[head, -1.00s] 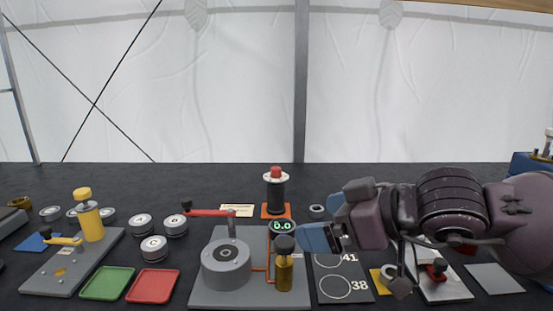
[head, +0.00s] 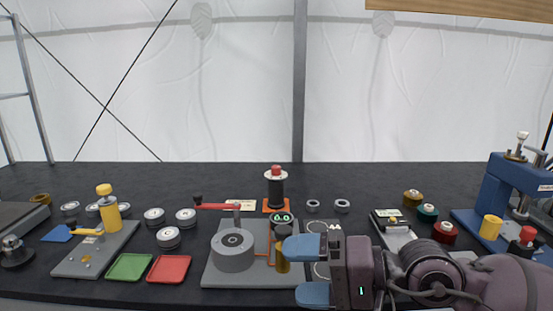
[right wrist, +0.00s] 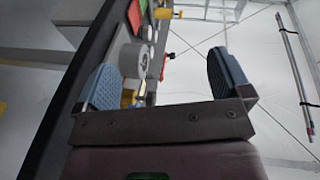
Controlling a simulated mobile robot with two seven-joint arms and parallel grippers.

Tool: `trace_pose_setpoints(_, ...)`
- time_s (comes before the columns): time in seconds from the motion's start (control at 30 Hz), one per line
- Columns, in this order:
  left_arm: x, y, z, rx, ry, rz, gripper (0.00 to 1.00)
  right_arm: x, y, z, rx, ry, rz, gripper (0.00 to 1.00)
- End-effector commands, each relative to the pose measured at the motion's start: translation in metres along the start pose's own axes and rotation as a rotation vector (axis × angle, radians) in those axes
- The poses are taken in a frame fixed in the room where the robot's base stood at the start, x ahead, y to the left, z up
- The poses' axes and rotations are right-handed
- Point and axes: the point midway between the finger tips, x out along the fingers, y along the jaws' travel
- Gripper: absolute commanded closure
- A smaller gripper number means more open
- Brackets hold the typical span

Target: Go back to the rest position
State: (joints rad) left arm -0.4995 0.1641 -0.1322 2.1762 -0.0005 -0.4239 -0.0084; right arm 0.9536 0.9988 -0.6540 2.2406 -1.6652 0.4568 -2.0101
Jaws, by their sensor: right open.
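My right gripper (head: 309,271) reaches in from the right in the head view, over the front right part of the table. Its blue fingers are wide apart with nothing between them. In the right wrist view the two fingers (right wrist: 160,85) also stand apart and empty, with the table's edge and fixtures beyond them. The gripper hides part of the dark card with white circles (head: 322,240). My left gripper is not in view.
A grey fixture with a round drum and red lever (head: 233,252) stands left of the gripper. Green (head: 130,267) and red (head: 169,268) trays lie further left. A blue press (head: 508,190) stands at the right.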

Motion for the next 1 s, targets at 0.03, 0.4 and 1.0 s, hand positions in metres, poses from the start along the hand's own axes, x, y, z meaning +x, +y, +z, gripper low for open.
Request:
trace_pose_setpoints(0.03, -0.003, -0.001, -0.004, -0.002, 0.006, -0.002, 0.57, -0.002, -0.004, 0.006, 0.152, -0.001, -0.053, 0.04)
trace_pose_setpoints(0.4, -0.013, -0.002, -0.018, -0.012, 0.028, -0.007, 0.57, -0.026, 0.011, 0.017, 1.310, -0.030, -0.463, 0.04)
trace_pose_setpoints(1.0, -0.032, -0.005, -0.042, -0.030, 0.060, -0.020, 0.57, -0.129, 0.151, 0.043, -2.550, 0.247, 1.395, 0.04)
